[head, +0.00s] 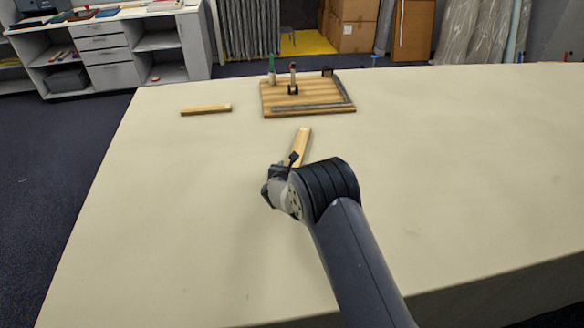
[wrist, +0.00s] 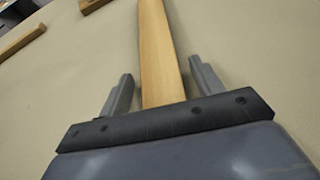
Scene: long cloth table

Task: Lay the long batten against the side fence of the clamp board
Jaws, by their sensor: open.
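A pale wooden batten (head: 302,143) lies on the table in front of the clamp board, its near part hidden by my gripper. In the wrist view this batten (wrist: 158,50) runs away between my fingers. My gripper (head: 291,160) is open over it; in the wrist view the gripper (wrist: 162,84) has one finger on each side, with gaps. The wooden clamp board (head: 290,92) lies beyond, with a grey L-shaped fence (head: 342,88) along its right and front sides. A second batten (head: 206,109) lies left of the board; its full length against the first cannot be compared.
A green-topped upright clamp (head: 271,72) and a red-topped clamp (head: 293,80) stand on the board's back left part. A small dark piece (head: 327,71) is at its back right corner. The cloth table (head: 440,160) is clear on the right and at the front left.

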